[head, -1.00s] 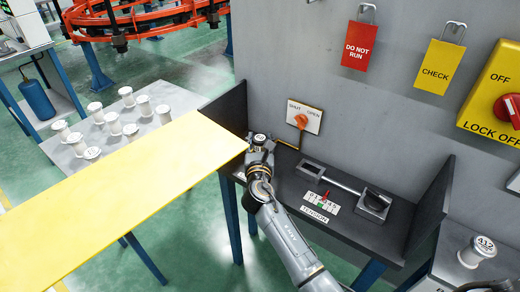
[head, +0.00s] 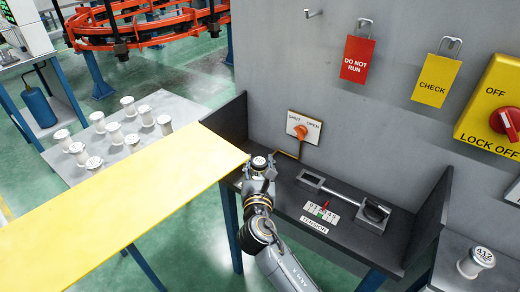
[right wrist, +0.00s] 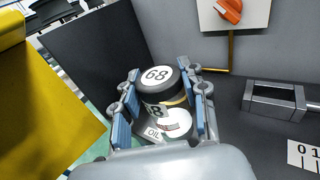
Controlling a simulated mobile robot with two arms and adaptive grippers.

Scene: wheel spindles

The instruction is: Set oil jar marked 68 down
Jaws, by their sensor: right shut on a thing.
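The jar is upright or nearly so at the left end of the dark shelf (head: 290,187). A white OIL label (right wrist: 153,132) shows just in front of the jar's base. I cannot tell whether the jar touches the shelf. My left gripper is not in view.
A yellow panel (head: 120,190) reaches close to the jar's left. The shelf's dark left side wall (head: 228,125) stands behind it. The orange SHUT/OPEN lever (head: 301,131) is on the wall. A metal bar fixture (head: 338,190) and a TENSION scale (head: 321,212) lie to the right.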

